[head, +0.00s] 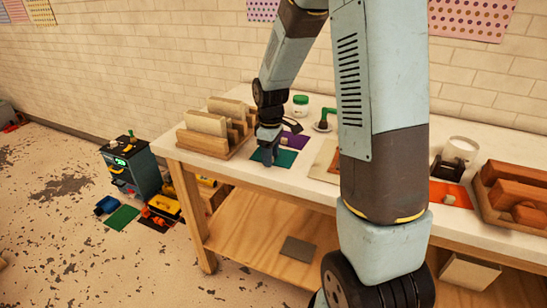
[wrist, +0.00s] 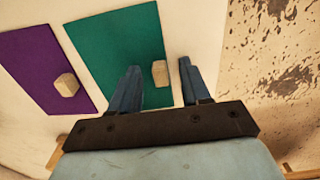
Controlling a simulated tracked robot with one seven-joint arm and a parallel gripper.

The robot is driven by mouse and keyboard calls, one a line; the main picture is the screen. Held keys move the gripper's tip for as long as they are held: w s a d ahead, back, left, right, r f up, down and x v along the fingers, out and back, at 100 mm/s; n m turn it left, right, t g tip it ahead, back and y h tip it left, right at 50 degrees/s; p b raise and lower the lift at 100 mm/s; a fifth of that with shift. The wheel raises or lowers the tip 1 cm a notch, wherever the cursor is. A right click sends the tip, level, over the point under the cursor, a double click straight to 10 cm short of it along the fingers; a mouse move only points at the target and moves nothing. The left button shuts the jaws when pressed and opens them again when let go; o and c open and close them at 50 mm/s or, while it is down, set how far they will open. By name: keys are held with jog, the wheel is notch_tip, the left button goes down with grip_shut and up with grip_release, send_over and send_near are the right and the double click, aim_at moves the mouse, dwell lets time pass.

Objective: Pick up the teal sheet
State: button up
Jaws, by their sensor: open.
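The teal sheet (head: 286,159) lies flat near the front edge of the white table; it also shows in the wrist view (wrist: 110,45). A small pale block (wrist: 160,73) sits on it near its right edge. My gripper (head: 268,157) points down over the sheet in the head view. In the wrist view my gripper (wrist: 158,64) is open, with the block appearing between its two blue fingers. The fingers look empty; whether they touch the block or sheet I cannot tell. Part of the sheet is hidden behind my gripper in the head view.
A purple sheet (wrist: 35,65) with its own pale block (wrist: 67,85) lies beside the teal one. A wooden rack (head: 216,128) stands left of my gripper. A green-lidded jar (head: 300,104) stands behind. An orange sheet (head: 440,193) and a brick-coloured crate (head: 487,207) are farther right.

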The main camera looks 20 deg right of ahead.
grip_shut()
dwell(0.4)
